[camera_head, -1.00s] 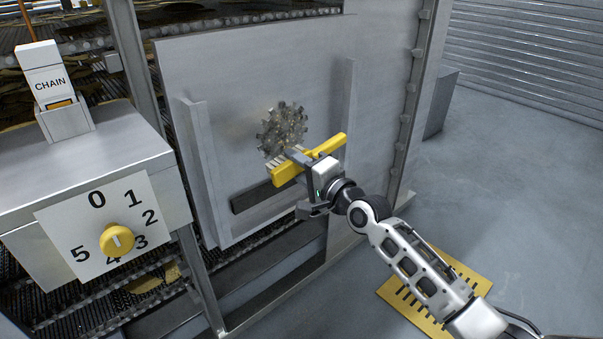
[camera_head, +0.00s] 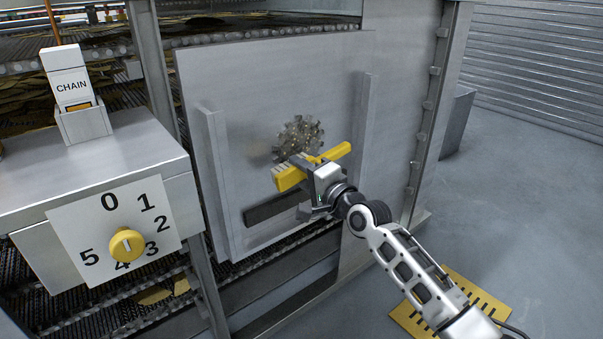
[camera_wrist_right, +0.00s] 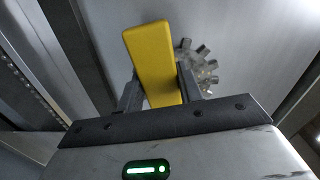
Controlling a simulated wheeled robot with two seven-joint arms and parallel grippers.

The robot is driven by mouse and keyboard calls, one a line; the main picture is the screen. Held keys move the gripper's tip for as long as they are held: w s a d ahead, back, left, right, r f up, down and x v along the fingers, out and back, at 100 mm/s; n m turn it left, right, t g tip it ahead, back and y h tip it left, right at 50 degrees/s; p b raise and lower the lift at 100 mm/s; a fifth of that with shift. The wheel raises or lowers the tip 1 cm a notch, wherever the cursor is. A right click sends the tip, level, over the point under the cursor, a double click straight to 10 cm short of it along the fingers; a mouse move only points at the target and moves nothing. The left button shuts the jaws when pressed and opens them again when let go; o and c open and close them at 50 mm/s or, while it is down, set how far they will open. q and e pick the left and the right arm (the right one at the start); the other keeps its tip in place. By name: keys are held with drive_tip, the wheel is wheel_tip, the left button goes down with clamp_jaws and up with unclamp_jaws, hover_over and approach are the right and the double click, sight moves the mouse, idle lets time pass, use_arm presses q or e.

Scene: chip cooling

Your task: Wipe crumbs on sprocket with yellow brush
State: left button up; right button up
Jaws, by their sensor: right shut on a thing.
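The sprocket (camera_head: 298,136) is a grey toothed wheel on the flat metal panel, with brownish specks on it. It also shows in the right wrist view (camera_wrist_right: 203,68), partly hidden behind the brush and a finger. My right gripper (camera_head: 312,167) is shut on the yellow brush (camera_head: 335,152). The brush's pale bristles are at the lower left edge of the sprocket; I cannot tell whether they touch it. In the right wrist view, the brush (camera_wrist_right: 153,60) stands between the two fingers (camera_wrist_right: 160,90). My left gripper is not in view.
A dark slot (camera_head: 275,208) lies below the sprocket, between two upright metal rails (camera_head: 218,185). A control box with a yellow dial (camera_head: 127,244) and a CHAIN switch (camera_head: 72,85) stands at the left. A yellow slotted plate (camera_head: 455,300) is on the floor at lower right.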

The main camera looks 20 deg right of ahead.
drive_tip(key=shift+b+x, duration=0.5)
drive_tip(key=shift+x, duration=0.45)
drive_tip(key=shift+d, duration=0.1)
drive_tip(key=shift+d+b, duration=0.3)
drive_tip(key=shift+b, duration=0.15)
drive_tip(key=d+b, duration=0.2)
drive_tip(key=d, duration=0.1)
drive_tip(key=shift+w+b, duration=0.4)
drive_tip(key=d+b, duration=0.1)
drive_tip(key=b, duration=0.1)
drive_tip(key=w+d+b, duration=0.1)
drive_tip(key=d+b, duration=0.1)
drive_tip(key=shift+w+f, duration=0.15)
drive_tip(key=shift+w+d, duration=0.15)
drive_tip(key=shift+d, duration=0.1)
